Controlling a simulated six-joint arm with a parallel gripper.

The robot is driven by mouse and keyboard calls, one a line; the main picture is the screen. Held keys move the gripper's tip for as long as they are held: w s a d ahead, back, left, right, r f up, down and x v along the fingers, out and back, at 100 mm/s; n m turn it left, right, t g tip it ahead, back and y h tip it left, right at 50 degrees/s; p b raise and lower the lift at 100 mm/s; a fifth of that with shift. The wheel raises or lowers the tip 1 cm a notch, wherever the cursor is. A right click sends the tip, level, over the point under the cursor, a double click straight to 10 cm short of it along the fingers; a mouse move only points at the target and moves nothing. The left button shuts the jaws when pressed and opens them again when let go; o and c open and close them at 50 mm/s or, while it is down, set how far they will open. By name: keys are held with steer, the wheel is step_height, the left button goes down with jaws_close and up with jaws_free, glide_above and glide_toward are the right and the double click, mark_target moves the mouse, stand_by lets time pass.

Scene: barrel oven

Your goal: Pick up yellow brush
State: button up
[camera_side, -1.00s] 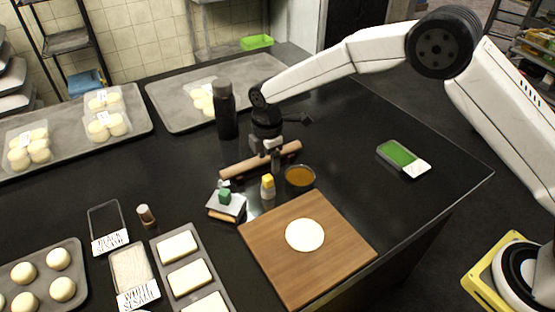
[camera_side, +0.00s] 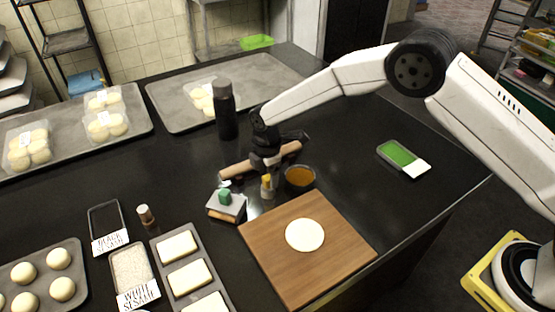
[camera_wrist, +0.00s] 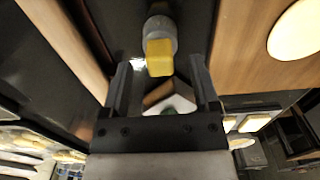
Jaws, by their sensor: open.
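The yellow brush (camera_side: 268,188) stands upright on the black counter in the side view, between the rolling pin and the wooden board. In the wrist view, its yellow top (camera_wrist: 159,57) and grey body show between my two fingers. My gripper (camera_side: 265,168) is just above and behind the brush, pointing down. In the wrist view, my gripper (camera_wrist: 163,80) is open, with a finger on each side of the yellow top. I cannot tell whether either finger touches it.
A rolling pin (camera_side: 236,170) lies close behind the brush. A bowl of brown liquid (camera_side: 300,178) is close on the right. The wooden board (camera_side: 275,240) with flat dough (camera_side: 305,234) is in front.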

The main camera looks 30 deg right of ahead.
mark_target(268, 193)
steer(key=shift+f, duration=1.15)
jaws_close()
